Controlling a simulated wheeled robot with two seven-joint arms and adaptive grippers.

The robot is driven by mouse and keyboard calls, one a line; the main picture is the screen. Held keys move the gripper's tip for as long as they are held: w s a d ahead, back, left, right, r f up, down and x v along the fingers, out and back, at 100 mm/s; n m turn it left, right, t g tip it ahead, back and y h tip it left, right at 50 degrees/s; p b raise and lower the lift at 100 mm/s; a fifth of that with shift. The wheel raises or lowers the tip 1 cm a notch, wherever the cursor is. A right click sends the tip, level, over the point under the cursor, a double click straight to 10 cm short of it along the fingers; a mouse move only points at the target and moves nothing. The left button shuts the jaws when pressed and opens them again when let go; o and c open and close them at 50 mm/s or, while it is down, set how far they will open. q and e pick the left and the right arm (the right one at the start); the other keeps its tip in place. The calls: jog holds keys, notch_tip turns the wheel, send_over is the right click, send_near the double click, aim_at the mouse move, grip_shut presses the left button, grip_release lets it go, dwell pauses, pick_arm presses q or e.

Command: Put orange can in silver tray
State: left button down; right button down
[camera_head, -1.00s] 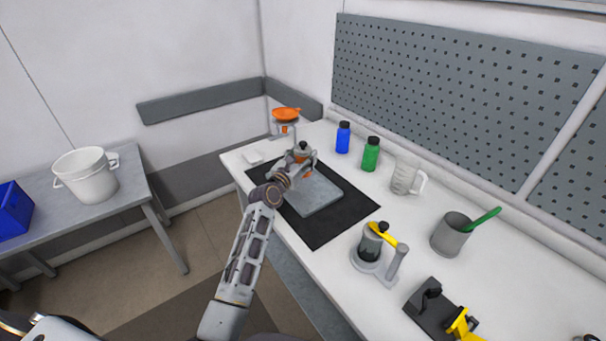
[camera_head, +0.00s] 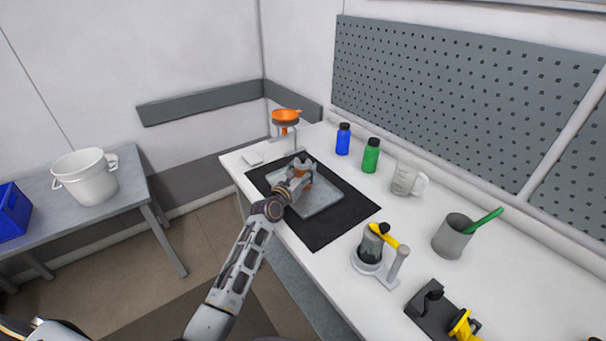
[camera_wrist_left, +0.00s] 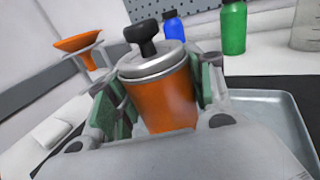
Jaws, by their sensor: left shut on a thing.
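The orange can (camera_wrist_left: 162,98) has a silver lid and a black knob. It stands roughly upright, slightly tilted in the left wrist view, between the fingers of my left gripper (camera_wrist_left: 160,95). In the head view the left gripper (camera_head: 301,178) is shut on the can (camera_head: 306,179), over the far part of the silver tray (camera_head: 322,200). The tray also shows in the left wrist view (camera_wrist_left: 285,115). The can's base is hidden, so I cannot tell whether it touches the tray. My right gripper is not in view.
The tray lies on a black mat (camera_head: 328,234). Behind are a blue bottle (camera_head: 343,141), a green bottle (camera_head: 371,157) and a clear jug (camera_head: 405,180). An orange funnel on a stand (camera_head: 286,116) is at the far end. A yellow-handled device (camera_head: 372,249) stands nearer.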

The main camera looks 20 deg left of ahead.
pick_arm(q)
jog(key=shift+f, duration=0.55)
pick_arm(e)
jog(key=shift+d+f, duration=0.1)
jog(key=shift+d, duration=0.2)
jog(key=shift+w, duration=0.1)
pick_arm(q)
jog(key=shift+f, duration=0.1)
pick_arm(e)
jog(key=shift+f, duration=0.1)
pick_arm(q)
jog(key=c, duration=0.6)
grip_release()
jog(key=shift+f, duration=0.1)
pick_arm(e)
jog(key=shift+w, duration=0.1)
pick_arm(q)
jog(key=shift+r, duration=0.2)
